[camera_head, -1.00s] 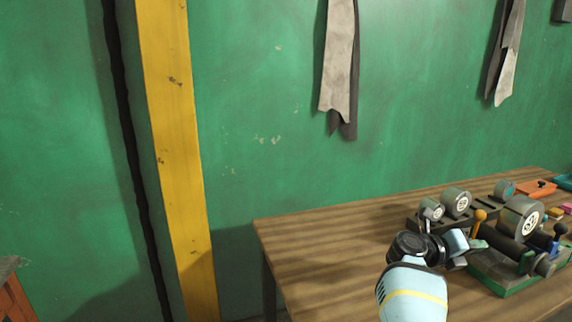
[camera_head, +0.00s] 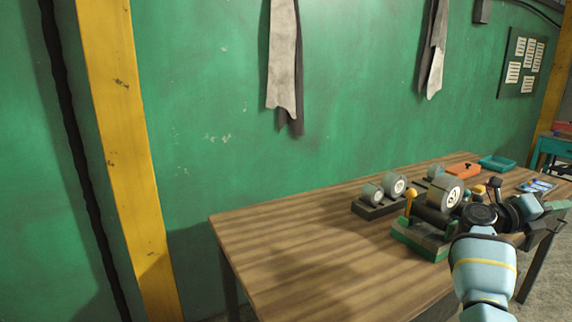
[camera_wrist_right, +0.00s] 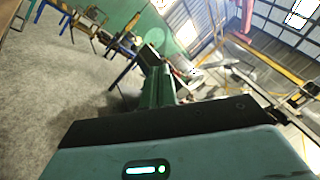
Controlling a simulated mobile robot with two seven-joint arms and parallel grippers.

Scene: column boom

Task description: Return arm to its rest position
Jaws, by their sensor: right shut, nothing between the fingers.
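My right arm (camera_head: 484,265) rises from the lower right of the head view, light blue with a yellow band and dark joints. Its forearm bends to the right, over the right end of the wooden workbench (camera_head: 300,250). My right gripper (camera_head: 562,218) is at the right edge of that view, small and partly hidden by the wrist. In the right wrist view the gripper's green fingers (camera_wrist_right: 157,85) are together with nothing held. My left gripper is not in view.
An orange box (camera_head: 463,171) and a teal tray (camera_head: 497,163) lie farther back. The bench's left part is bare. A yellow column (camera_head: 120,120) stands left.

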